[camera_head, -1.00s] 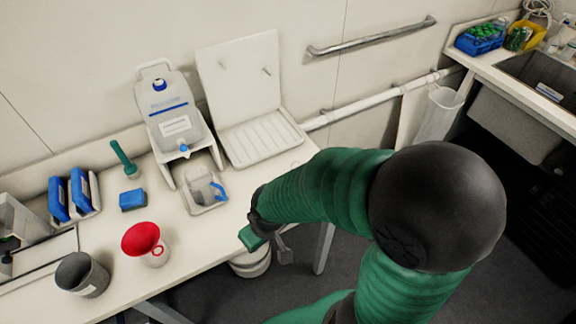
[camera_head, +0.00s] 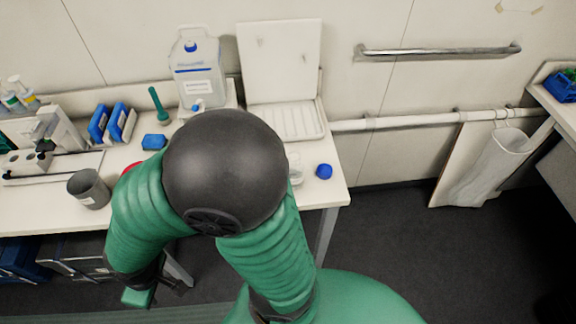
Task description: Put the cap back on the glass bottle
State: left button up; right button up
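A blue cap (camera_head: 324,172) lies on the white bench near its right end. Just left of it stands a clear glass vessel (camera_head: 296,168), which looks like the glass bottle; my arm hides most of it. My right arm crosses the middle of the view, with its dark joint in front of the bench. My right gripper (camera_head: 148,292) hangs at the lower left, below the bench's front edge and well away from the cap and glass. It is small and partly hidden, so I cannot tell its opening. My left gripper is not in view.
A large blue-labelled container (camera_head: 199,70) and a white drying board (camera_head: 282,65) stand at the back of the bench (camera_head: 333,190). A grey cup (camera_head: 89,189) is at the left; a red item (camera_head: 131,168) is mostly hidden by my arm. Open floor lies to the right.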

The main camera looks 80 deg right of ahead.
aim_at(296, 167)
jog(key=k+l+u, duration=0.15)
jog(key=k, duration=0.3)
jog(key=k+l+u, duration=0.1)
jog(key=k, duration=0.3)
jog(key=k+l+z, duration=0.2)
jog(key=l, duration=0.25)
jog(key=k+l+z, duration=0.2)
jog(key=l, duration=0.3)
jog(key=l+z, duration=0.2)
jog(key=l, duration=0.3)
